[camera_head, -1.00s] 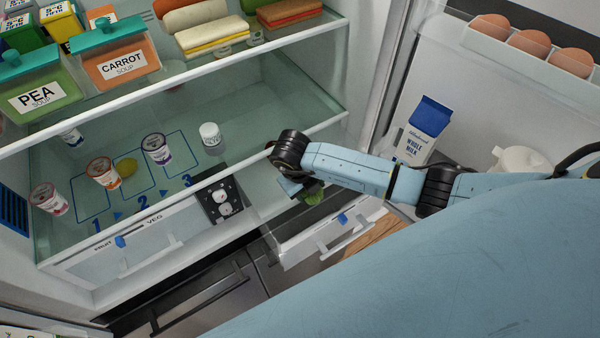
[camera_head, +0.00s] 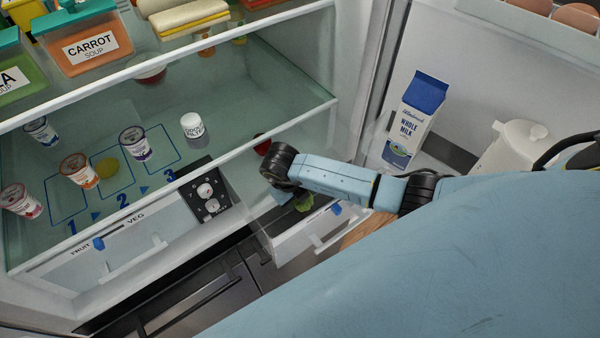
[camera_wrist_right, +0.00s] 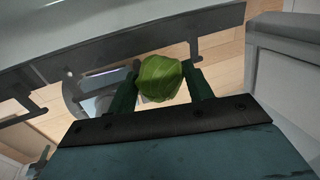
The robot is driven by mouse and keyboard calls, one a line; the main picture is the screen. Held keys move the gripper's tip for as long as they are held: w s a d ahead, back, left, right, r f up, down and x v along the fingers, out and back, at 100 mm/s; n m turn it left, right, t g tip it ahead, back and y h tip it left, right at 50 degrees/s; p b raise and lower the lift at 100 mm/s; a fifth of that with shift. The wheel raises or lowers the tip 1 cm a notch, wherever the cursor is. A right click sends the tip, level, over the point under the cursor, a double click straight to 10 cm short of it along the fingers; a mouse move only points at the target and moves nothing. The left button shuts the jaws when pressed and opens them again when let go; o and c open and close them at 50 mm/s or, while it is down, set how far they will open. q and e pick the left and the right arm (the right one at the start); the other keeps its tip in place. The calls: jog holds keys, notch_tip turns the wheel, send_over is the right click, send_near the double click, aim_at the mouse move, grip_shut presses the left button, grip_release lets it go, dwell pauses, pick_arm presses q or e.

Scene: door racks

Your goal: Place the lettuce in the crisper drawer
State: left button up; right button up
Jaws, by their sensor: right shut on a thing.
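The lettuce (camera_head: 304,203) is a small green head, partly hidden by my right gripper (camera_head: 296,197) in the head view. That gripper is shut on it. The wrist view shows the lettuce (camera_wrist_right: 160,79) held between both fingers. The crisper drawer (camera_head: 322,232) at the lower right of the fridge is pulled out, with a clear front, handle and blue slider. The lettuce appears at the drawer's opening; I cannot tell whether it is above or inside. My left gripper is not in view.
A closed drawer (camera_head: 115,262) marked FRUIT and VEG is to the left. A glass shelf (camera_head: 250,100) with several yogurt cups is above. The fridge door, holding a milk carton (camera_head: 414,120) and a white jug (camera_head: 514,147), stands close on the right.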

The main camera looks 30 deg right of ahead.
jog(key=shift+f, duration=0.1)
jog(key=o, duration=1)
jog(key=shift+o, duration=0.2)
jog(key=v, duration=1.2)
jog(key=shift+b, duration=0.3)
